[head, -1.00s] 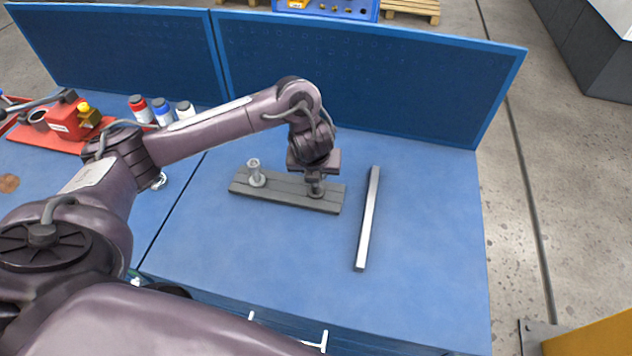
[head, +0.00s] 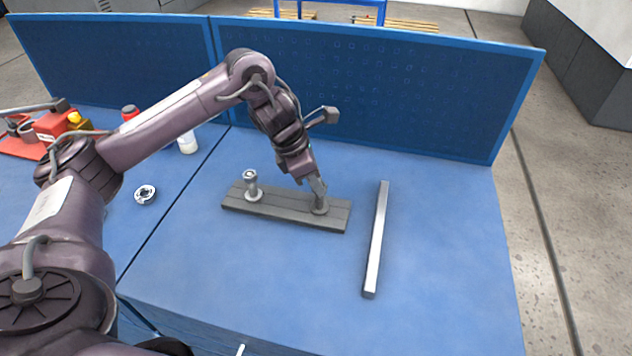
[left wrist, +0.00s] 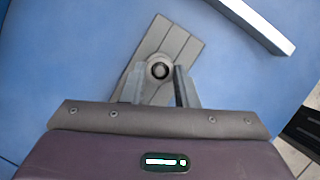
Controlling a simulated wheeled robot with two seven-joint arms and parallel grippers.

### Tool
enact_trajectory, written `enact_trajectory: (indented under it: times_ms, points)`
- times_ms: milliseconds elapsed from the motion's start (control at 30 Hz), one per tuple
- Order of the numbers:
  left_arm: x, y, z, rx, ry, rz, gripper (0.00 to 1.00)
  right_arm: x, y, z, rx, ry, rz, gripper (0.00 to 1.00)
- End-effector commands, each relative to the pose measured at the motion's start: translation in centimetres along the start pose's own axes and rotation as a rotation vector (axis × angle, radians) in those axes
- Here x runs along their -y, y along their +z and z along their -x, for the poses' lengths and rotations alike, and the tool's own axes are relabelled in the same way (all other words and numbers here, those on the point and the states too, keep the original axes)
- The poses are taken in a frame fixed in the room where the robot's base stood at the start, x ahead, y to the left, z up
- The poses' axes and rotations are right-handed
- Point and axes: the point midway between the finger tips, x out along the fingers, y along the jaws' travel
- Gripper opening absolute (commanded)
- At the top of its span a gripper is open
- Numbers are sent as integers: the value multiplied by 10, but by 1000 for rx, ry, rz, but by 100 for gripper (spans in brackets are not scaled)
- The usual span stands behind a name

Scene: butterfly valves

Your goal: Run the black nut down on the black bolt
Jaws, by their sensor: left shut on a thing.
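A grey slotted plate (head: 285,210) lies on the blue bench with two upright bolts. The left bolt (head: 251,184) is pale silver, with a ring-like nut at its foot. My left gripper (head: 319,203) is tilted over the right end of the plate and is shut around the fastener on the right bolt, low near the plate. In the left wrist view the dark round bolt end (left wrist: 159,70), with a grey ring around it, sits between the two fingers. The fingers partly hide the nut, so its height and colour are hard to tell. My right gripper is not in view.
A long silver bar (head: 376,240) lies right of the plate. A small round part (head: 146,195) lies at the left, near my arm. A red tool (head: 50,125) and bottles (head: 187,142) stand behind my arm. A blue panel (head: 380,95) closes the back. The front bench is clear.

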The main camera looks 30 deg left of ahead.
Motion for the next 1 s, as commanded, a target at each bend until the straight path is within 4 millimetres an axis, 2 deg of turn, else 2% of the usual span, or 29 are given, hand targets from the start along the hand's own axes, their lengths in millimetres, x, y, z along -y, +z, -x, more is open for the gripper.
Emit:
enact_trajectory:
  times_ms: [67,200,500,533,600,1000]
  points:
    - [-3,3,6,2,-35,-90,0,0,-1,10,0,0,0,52]
    - [-3,2,5,1,-87,-217,0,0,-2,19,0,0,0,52]
    - [-3,-1,2,0,-105,-263,0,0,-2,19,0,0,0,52]
    - [-3,-1,1,0,-105,-263,28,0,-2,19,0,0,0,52]
    - [-2,-1,1,0,-105,-262,37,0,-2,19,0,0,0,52]
    - [-2,-1,1,-2,-106,-259,38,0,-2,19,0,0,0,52]
